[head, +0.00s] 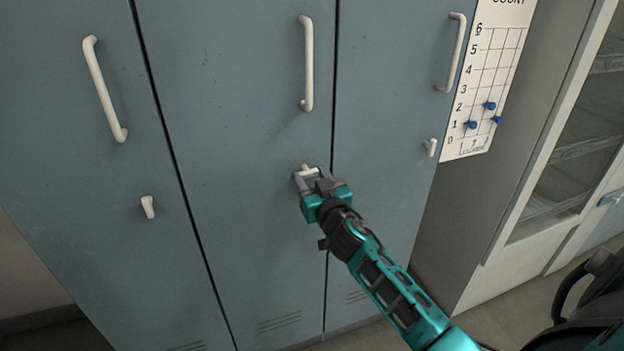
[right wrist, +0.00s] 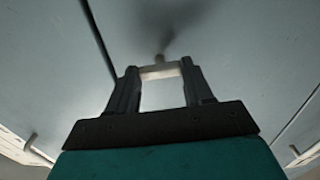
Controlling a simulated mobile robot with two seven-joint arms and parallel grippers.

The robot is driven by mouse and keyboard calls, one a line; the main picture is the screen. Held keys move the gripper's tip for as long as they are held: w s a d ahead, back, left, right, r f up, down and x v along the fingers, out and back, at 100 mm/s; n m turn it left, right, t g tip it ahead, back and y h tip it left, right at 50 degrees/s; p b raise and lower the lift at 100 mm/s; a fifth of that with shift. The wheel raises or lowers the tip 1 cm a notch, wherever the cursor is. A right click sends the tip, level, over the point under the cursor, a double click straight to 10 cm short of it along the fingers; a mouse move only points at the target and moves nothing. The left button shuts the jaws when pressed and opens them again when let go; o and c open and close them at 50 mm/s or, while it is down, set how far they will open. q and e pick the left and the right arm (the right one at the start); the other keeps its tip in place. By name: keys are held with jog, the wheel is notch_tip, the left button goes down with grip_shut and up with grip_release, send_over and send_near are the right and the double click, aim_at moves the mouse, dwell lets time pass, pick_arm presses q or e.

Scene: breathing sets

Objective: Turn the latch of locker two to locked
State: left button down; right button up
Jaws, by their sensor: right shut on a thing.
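The middle locker door (head: 245,200) is blue-grey, with a long pale handle (head: 308,62) above a small pale latch (head: 308,172). No number shows on the doors. My right gripper (head: 307,178) is shut on this latch, with the fingers on either side of it. In the right wrist view the latch (right wrist: 161,72) is a pale bar lying crosswise between the tips of my right gripper (right wrist: 161,76), with a short stem behind. The fingers partly hide the latch's ends. My left gripper is not in view.
The left door has an upright latch (head: 148,207) and the right door has one (head: 431,147). A glass-fronted cabinet (head: 550,160) stands at the right.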

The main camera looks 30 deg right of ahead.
jog(key=n, duration=0.4)
jog(key=shift+n, duration=0.3)
jog(key=n, duration=0.4)
jog(key=shift+p, duration=0.3)
jog(key=n, duration=0.5)
jog(key=shift+n+p, duration=0.3)
jog(key=shift+n, duration=1.6)
jog(key=o, duration=1)
jog(key=shift+o, duration=0.2)
